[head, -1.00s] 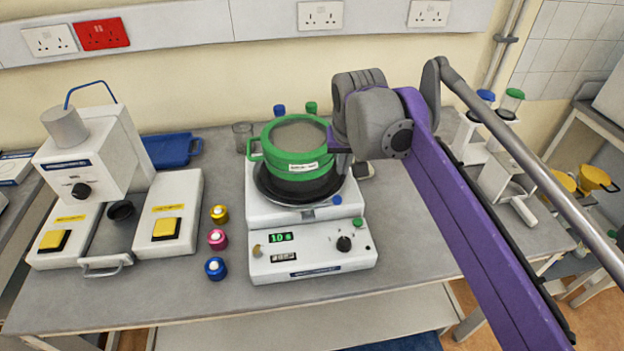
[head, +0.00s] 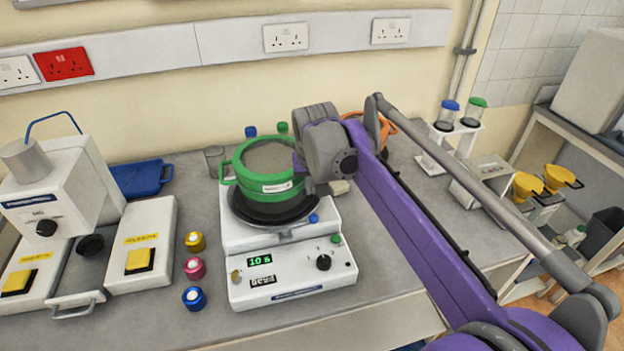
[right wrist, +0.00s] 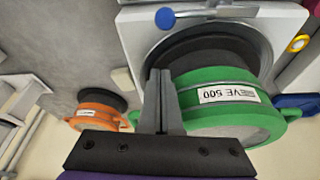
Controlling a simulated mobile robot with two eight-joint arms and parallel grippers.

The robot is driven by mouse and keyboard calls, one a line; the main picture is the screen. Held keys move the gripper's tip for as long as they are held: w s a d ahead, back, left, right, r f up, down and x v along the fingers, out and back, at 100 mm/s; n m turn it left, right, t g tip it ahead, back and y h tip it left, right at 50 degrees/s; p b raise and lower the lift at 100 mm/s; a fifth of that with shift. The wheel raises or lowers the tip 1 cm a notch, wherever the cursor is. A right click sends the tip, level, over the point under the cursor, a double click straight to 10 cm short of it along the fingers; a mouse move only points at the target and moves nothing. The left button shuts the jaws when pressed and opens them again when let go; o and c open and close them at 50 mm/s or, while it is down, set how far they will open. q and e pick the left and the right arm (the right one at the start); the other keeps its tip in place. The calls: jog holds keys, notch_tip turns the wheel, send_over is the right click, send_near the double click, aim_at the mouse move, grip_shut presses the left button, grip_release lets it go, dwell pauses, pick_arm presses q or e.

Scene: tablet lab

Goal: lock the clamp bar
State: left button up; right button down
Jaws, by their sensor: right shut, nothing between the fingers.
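A green sieve (head: 262,170) labelled "SIEVE 500" sits on the dark round plate of the white shaker (head: 285,277). In the right wrist view the green sieve (right wrist: 215,99) fills the middle right. A thin bar with a blue ball end (right wrist: 165,18), seemingly the clamp bar, lies along the shaker's edge there; its blue end also shows in the head view (head: 313,218). My right gripper (right wrist: 161,80) is shut and empty, beside the sieve's wall; I cannot tell whether it touches. In the head view my right gripper (head: 299,163) is partly hidden by its wrist. My left gripper is out of view.
An orange sieve (right wrist: 95,108) stands on the bench beyond my right arm. Yellow, pink and blue knobbed pots (head: 194,267) stand left of the shaker, near a white press (head: 62,192). A rack with jars (head: 455,135) stands at the right. Some bench in front is clear.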

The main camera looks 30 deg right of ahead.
jog(key=x, duration=0.4)
jog(key=s, duration=0.1)
jog(key=s+a, duration=0.1)
jog(key=s, duration=0.1)
jog(key=shift+s+a+r, duration=0.15)
jog(key=shift+a+r, duration=0.05)
jog(key=shift+r, duration=0.15)
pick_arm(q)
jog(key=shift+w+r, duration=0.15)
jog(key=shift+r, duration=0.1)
pick_arm(e)
jog(key=shift+s+a, duration=0.1)
jog(key=shift+s, duration=0.15)
